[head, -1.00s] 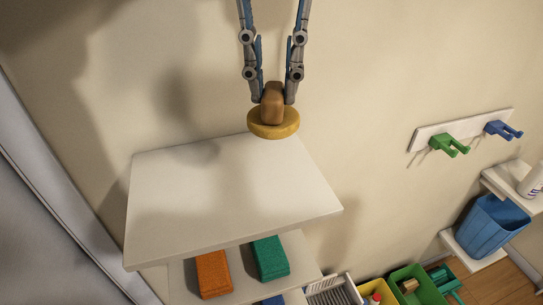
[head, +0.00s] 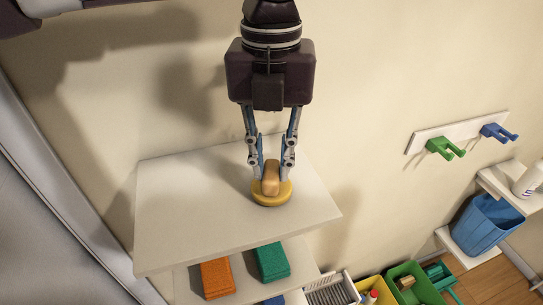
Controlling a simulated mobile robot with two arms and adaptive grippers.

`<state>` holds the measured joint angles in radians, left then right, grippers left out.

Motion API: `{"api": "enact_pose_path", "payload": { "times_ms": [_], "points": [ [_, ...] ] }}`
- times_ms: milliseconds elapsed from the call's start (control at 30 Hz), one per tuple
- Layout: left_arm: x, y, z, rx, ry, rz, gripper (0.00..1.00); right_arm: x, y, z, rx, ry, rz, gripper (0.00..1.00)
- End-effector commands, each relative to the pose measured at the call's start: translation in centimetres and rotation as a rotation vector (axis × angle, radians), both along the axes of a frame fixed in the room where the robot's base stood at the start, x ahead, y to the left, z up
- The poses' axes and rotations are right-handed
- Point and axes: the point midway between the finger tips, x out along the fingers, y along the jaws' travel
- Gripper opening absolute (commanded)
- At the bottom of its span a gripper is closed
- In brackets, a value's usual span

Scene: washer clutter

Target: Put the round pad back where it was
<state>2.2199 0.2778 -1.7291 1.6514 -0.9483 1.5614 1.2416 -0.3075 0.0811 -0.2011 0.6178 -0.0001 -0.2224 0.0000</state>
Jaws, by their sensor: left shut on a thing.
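The round pad (head: 272,197) is a yellow disc with a brown grip block (head: 270,178) on top. It is in the head view, over the right part of the white top shelf (head: 190,215). My left gripper (head: 271,176) points down and is shut on the block, one finger on each side. The pad is at or just above the shelf surface; I cannot tell whether it touches. My right gripper is not in view.
The rest of the top shelf is bare. An orange block (head: 217,278) and a green block (head: 271,261) lie on the shelf below. A rack with green (head: 444,148) and blue (head: 497,132) hooks is on the wall at right. A blue bin (head: 483,225) and a green bin (head: 408,284) stand lower right.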

Motion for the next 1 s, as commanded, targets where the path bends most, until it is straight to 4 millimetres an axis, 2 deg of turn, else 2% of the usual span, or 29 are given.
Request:
{"api": "enact_pose_path", "payload": {
  "times_ms": [167, 200, 333, 733, 767, 1000],
  "points": [
    [0.0, 0.0, -0.4, 0.0, 0.0, 0.0, 0.0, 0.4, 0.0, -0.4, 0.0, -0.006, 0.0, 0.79],
    [0.0, 0.0, -0.3, 0.0, 0.0, 0.0, 0.2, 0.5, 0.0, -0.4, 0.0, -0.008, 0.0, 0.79],
    [0.0, 0.0, -0.2, 0.0, 0.0, 0.0, 0.35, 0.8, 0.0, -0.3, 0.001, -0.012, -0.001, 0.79],
    [0.0, 0.0, 0.3, 0.001, -0.001, 0.0, 0.36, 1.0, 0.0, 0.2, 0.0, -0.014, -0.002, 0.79],
    [0.1, -0.1, 0.4, -0.001, -0.003, 0.001, 0.36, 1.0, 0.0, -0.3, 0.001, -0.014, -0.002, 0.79],
    [0.1, -0.1, 4.4, -0.003, -0.005, 0.003, 0.36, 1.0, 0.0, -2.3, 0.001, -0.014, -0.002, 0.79]
  ]
}}
